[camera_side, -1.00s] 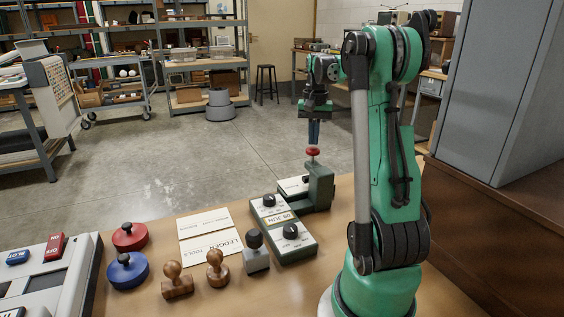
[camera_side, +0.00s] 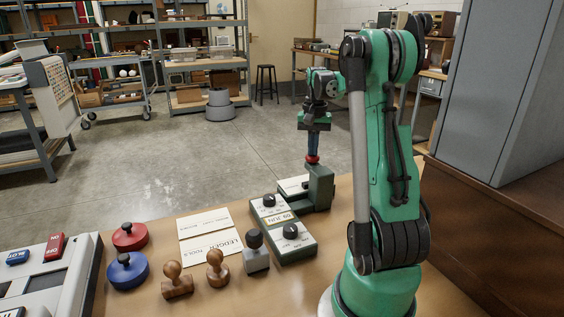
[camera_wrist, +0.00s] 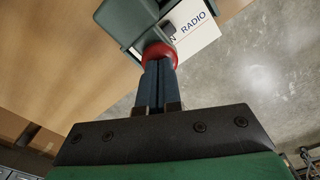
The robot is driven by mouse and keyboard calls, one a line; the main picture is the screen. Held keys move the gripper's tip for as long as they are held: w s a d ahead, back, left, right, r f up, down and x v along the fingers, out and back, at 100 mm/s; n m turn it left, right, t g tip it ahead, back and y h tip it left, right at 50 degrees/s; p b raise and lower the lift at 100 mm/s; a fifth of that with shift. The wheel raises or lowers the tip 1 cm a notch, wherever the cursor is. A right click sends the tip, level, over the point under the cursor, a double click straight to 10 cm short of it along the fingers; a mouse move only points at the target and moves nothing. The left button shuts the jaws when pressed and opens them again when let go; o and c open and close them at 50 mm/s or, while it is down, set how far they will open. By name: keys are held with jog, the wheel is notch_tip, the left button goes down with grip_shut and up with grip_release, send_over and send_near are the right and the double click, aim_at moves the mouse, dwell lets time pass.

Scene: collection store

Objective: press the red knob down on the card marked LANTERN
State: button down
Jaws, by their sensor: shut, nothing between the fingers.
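The red knob (camera_side: 312,160) tops a grey-green press (camera_side: 320,190) near the table's far edge. My gripper (camera_side: 313,154) is shut and empty, pointing straight down with its fingertips on the knob, which sits low over the press. In the wrist view the shut blue fingers (camera_wrist: 158,72) reach the red knob (camera_wrist: 159,50) and hide part of it. A white card (camera_wrist: 197,32) lies in the press; RADIO and a letter N show, and the rest of its wording is hidden. In the side view the card (camera_side: 291,186) is too small to read.
A dial box (camera_side: 292,242) with a date window stands before the press. Two white cards (camera_side: 207,222), wooden stamps (camera_side: 177,281), a grey stamp (camera_side: 255,253) and red (camera_side: 130,238) and blue (camera_side: 127,271) ink pots are to the left. A grey cabinet (camera_side: 500,90) stands at right.

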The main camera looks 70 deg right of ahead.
dwell(0.4)
notch_tip(320, 180, up, 8)
dwell(0.7)
jog(key=w+a+n+t+h, duration=0.1)
jog(key=w+a+n, duration=0.3)
jog(key=w+a, duration=0.4)
jog(key=a+f+n+t, duration=0.2)
jog(key=a+n, duration=0.1)
jog(key=a, duration=0.5)
jog(key=a+f+n+t, duration=0.2)
jog(key=a+n, duration=0.2)
jog(key=a, duration=0.4)
jog(key=a+f+n+t+y, duration=0.1)
jog(key=a+n, duration=0.3)
jog(key=a, duration=0.4)
jog(key=shift+s+a+f+t, duration=0.1)
jog(key=shift+a+f+t, duration=0.3)
jog(key=shift+f+t, duration=0.3)
